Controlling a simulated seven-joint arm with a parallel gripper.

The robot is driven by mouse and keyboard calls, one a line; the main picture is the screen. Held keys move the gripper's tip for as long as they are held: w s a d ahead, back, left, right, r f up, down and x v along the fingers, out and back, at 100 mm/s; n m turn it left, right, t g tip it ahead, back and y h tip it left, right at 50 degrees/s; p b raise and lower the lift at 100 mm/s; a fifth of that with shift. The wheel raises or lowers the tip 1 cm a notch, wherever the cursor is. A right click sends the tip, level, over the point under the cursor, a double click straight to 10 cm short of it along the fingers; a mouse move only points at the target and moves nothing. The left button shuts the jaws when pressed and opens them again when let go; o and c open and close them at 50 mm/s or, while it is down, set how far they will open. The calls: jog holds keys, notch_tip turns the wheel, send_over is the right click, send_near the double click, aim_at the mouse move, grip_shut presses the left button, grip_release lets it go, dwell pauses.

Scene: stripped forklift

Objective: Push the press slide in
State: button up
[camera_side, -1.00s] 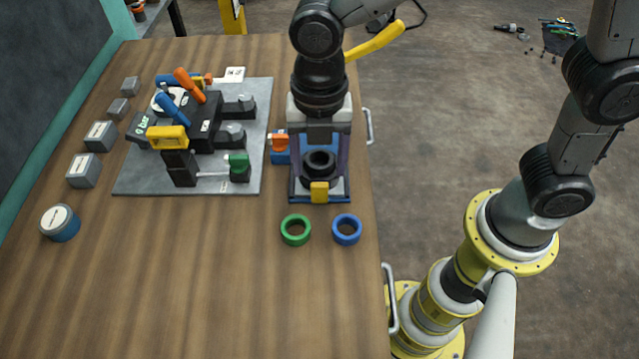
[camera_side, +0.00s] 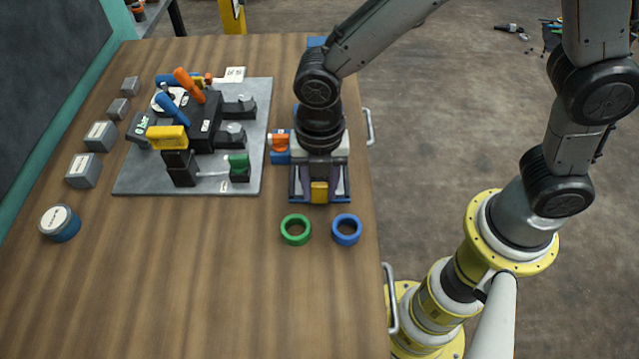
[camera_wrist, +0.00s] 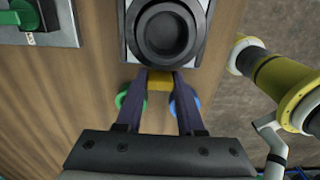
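The press slide shows its yellow front block (camera_side: 319,191) at the near end of a dark blue and grey base (camera_side: 322,201). My gripper (camera_side: 320,186) points down over the near part of the slide, with one dark purple finger to each side of the yellow block. The fingers (camera_wrist: 160,76) look open and apart; contact with the block cannot be told. My wrist hides the black seat in the side view.
A green ring (camera_side: 296,230) and a blue ring (camera_side: 347,230) lie just in front of the slide. An orange and blue part (camera_side: 281,147) stands close on its left. A grey plate (camera_side: 258,120) with levers and clamps lies farther left. The near table is clear.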

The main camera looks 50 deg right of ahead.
grip_shut()
dwell(1.0)
